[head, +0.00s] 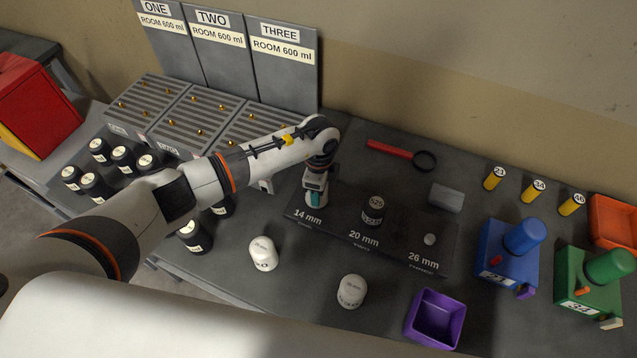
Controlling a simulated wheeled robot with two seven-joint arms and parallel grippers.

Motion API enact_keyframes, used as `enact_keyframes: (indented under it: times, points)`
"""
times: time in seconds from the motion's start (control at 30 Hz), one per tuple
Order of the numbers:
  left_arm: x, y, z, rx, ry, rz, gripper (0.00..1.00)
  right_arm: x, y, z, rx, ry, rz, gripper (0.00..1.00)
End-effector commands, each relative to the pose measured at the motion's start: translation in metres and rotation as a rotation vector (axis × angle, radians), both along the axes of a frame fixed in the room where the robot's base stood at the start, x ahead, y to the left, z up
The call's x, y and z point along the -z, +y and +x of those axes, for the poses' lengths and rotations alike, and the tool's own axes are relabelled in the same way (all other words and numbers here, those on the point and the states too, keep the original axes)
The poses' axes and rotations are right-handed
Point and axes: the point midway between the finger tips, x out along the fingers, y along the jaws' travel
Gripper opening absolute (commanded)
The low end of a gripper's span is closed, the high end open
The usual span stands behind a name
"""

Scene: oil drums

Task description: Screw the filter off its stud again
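My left gripper (316,192) points down over the 14 mm place of the dark stud plate (400,247). Something teal shows at its fingertips, which hide the stud there. I cannot tell whether the fingers are shut on a filter. At the 26 mm place a small pale stud (430,239) stands bare. Two white filters, one at the left (263,254) and one at the right (351,291), stand on the bench in front. My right gripper is out of view.
Several black canisters (122,158) stand at the left, some partly behind my arm. Grey slatted racks (185,113) lie behind.

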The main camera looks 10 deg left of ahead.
Motion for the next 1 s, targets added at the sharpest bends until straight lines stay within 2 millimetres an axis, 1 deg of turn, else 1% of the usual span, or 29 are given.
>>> enact_keyframes:
  times: [0.03, 0.1, 0.27, 0.3, 0.43, 0.67, 0.73, 0.77, 1.0]
  points:
    - [-0.003, 0.000, 0.001, -0.029, 0.000, 0.000, 0.23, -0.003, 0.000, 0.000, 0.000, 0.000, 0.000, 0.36]
    - [-0.001, 0.000, 0.001, -0.045, 0.000, 0.000, 0.23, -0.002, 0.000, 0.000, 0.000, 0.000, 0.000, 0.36]
    - [-0.001, 0.000, 0.001, -0.043, -0.001, 0.000, 0.23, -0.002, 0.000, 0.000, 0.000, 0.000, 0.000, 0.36]
    - [-0.001, 0.000, 0.001, -0.042, -0.001, 0.000, 0.58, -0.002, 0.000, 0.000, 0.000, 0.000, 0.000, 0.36]
    - [-0.001, 0.000, 0.001, -0.041, -0.001, 0.000, 0.78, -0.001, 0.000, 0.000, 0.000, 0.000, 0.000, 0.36]
    - [0.000, 0.000, 0.001, -0.039, 0.000, 0.000, 0.78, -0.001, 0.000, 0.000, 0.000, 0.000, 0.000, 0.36]
    - [0.001, 0.000, 0.001, -0.009, -0.001, 0.000, 0.78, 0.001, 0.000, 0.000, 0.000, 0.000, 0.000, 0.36]
    - [0.001, 0.000, 0.001, 0.020, -0.002, 0.000, 0.78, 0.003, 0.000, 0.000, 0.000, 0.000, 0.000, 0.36]
    - [0.003, 0.001, -0.001, 0.413, -0.001, 0.002, 0.78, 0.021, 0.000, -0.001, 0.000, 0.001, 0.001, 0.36]
